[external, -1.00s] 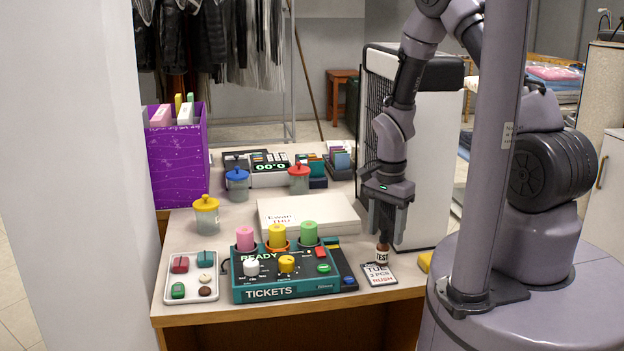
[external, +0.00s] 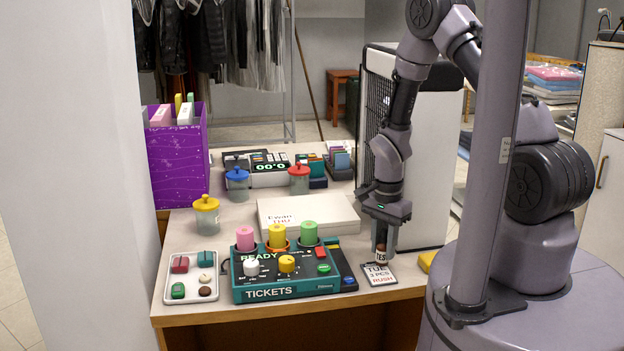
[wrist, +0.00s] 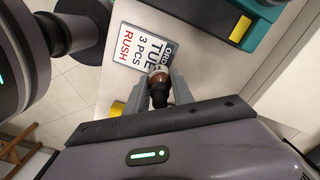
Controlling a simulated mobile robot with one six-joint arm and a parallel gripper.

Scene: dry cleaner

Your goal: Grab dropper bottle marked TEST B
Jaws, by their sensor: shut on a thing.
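The brown dropper bottle (external: 381,257) has a white label on which "TES" can be read. It stands upright at the right front of the counter, just behind a ticket card. My gripper (external: 384,240) points down over it, shut on the bottle with a finger on each side. In the wrist view the bottle's dark top (wrist: 159,88) shows between the two fingers (wrist: 160,92). The rest of its label is hidden there, so I cannot read the letter after TEST.
The card reading "TUE 3 PCS RUSH" (external: 379,276) lies beside the bottle. The green TICKETS box (external: 290,290) is to its left, and a white box (external: 308,214) is behind. A tall white-sided unit (external: 425,150) stands close behind the arm. A yellow item (external: 427,261) lies right.

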